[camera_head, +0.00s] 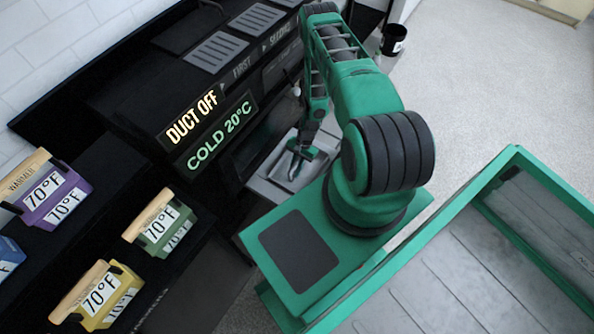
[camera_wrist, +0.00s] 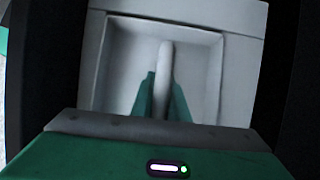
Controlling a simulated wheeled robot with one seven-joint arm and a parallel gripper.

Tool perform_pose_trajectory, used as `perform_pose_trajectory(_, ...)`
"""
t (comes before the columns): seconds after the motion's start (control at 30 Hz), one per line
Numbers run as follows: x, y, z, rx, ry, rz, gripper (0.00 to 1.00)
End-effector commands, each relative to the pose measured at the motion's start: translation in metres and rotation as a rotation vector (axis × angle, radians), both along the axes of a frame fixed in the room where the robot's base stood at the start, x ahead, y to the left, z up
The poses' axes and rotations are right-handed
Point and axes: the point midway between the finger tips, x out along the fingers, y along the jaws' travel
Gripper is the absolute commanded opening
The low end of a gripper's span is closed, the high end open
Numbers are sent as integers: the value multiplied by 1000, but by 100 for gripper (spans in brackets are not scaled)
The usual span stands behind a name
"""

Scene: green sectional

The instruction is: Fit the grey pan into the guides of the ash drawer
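The grey pan (camera_wrist: 205,85) is a shallow, square-rimmed tray with a raised bar handle (camera_wrist: 166,60) along its middle. In the head view the pan (camera_head: 262,187) lies low against the front of the black stove, partly behind my arm. My gripper (camera_wrist: 163,95) reaches down into the pan, its two green fingers close against both sides of the bar, apparently shut on it. In the head view my gripper (camera_head: 300,158) is small and points down at the pan. The ash drawer's guides cannot be made out; I cannot tell whether the pan sits in them.
The black stove (camera_head: 130,85) has lit signs reading DUCT OFF and COLD 20°C. Purple (camera_head: 55,195), green (camera_head: 165,228) and yellow (camera_head: 105,300) warmer boxes stand at the left. A black cup (camera_head: 393,40) is at the back. Pale floor (camera_head: 480,90) is open at upper right.

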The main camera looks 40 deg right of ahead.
Motion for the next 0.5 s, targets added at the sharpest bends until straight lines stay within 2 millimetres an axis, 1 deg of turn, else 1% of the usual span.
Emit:
perform_pose_trajectory(0.03,-5,-5,-8,-17,4,0,32)
perform_pose_trajectory(0.17,-5,-6,-8,-18,6,-2,32)
perform_pose_trajectory(0.27,-4,-9,-5,-19,6,-3,33)
perform_pose_trajectory(0.37,-2,-15,6,-20,4,-4,33)
perform_pose_trajectory(0.5,1,-24,33,-18,2,-6,33)
